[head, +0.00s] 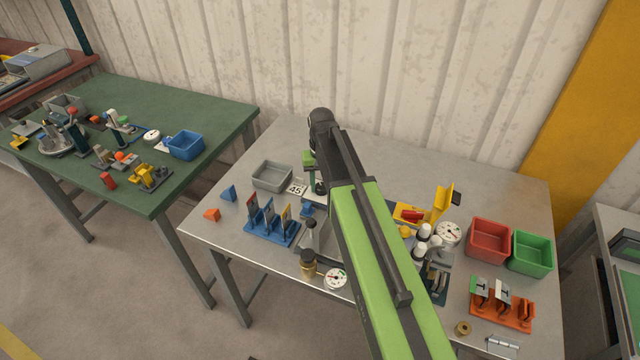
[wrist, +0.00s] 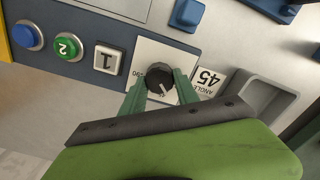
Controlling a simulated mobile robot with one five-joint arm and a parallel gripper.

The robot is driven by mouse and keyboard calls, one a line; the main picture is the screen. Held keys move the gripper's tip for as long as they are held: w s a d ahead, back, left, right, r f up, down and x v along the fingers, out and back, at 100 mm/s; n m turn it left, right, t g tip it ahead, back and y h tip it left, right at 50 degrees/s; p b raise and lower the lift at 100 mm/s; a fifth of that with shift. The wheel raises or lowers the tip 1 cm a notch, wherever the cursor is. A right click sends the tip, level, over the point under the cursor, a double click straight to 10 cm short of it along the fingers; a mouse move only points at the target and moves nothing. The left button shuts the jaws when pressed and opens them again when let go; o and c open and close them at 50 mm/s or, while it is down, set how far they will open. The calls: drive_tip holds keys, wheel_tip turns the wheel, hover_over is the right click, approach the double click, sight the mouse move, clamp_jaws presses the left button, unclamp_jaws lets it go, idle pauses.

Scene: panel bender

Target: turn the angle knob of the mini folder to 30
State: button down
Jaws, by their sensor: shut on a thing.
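The angle knob (wrist: 160,80) of the mini folder is round and dark with a pale pointer line, on a pale plate (wrist: 150,50) with small printed marks. My gripper (wrist: 161,88) has its green fingers closed on either side of the knob. The pointer line points toward the lower right in the wrist view, toward my palm. The marks are partly hidden and too small to read surely. An angle card reading 45 (wrist: 208,80) lies right of the knob; it also shows in the head view (head: 297,190). My arm hides most of the folder in the head view.
A grey tray (head: 272,176) and a blue rack (head: 272,231) stand left of my arm. Red and green bins (head: 490,240) stand right.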

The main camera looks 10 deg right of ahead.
sight(321, 185)
drive_tip(key=n, duration=0.5)
drive_tip(key=shift+a, duration=0.1)
drive_tip(key=shift+n, duration=0.4)
drive_tip(key=c, duration=0.9)
unclamp_jaws()
drive_tip(key=shift+r, duration=0.1)
wheel_tip(321, 185, up, 17)
drive_tip(key=p, duration=1.7)
drive_tip(key=shift+r, duration=0.1)
